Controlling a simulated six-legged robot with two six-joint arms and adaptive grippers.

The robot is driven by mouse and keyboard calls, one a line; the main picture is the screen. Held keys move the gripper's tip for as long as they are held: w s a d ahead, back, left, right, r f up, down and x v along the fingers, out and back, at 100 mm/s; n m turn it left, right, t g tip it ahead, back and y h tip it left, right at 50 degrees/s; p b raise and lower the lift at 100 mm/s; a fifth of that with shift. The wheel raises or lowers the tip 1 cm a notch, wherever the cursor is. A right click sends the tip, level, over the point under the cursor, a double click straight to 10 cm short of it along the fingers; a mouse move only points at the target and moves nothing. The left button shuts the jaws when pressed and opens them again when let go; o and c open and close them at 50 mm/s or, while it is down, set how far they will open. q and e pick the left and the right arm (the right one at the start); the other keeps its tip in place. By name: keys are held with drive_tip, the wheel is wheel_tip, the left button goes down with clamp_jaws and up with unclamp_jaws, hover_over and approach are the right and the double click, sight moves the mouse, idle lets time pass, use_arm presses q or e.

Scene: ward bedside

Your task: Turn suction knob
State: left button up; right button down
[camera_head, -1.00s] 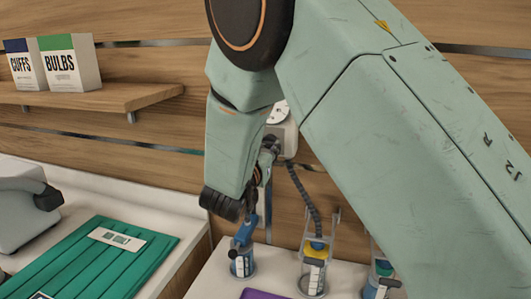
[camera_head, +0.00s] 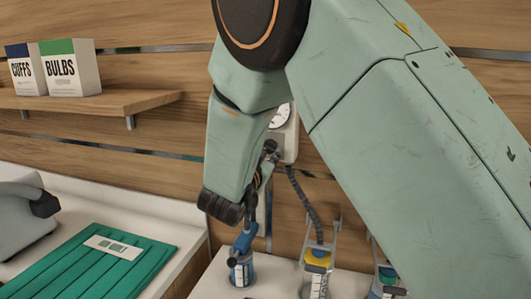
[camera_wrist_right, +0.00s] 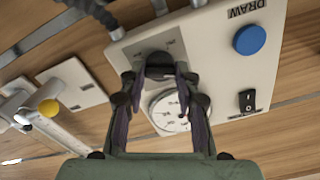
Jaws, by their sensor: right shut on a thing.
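The suction unit (camera_head: 291,145) is a pale wall box with a round white gauge (camera_head: 281,114), mostly behind my right arm in the head view. In the right wrist view the unit's plate (camera_wrist_right: 215,62) shows the gauge (camera_wrist_right: 168,108) and a dark knob (camera_wrist_right: 160,62) on a grey patch. My right gripper (camera_wrist_right: 160,72) is shut on the knob, with a finger on either side of it. In the head view the right gripper (camera_head: 268,152) is at the box below the gauge, and the knob is hard to make out. My left gripper is not in view.
The plate also bears a blue button (camera_wrist_right: 249,40) and a black switch (camera_wrist_right: 247,101). A dark hose (camera_head: 304,203) hangs beside bottles with yellow (camera_head: 317,258) and blue (camera_head: 243,242) tops. A shelf (camera_head: 95,105) holds two boxes.

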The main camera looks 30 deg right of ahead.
drive_tip(key=shift+r, duration=0.25)
drive_tip(key=c, duration=1.4)
unclamp_jaws()
drive_tip(key=o, duration=0.4)
drive_tip(key=shift+f, duration=0.2)
drive_tip(key=shift+o, duration=0.2)
wheel_tip(320, 180, up, 10)
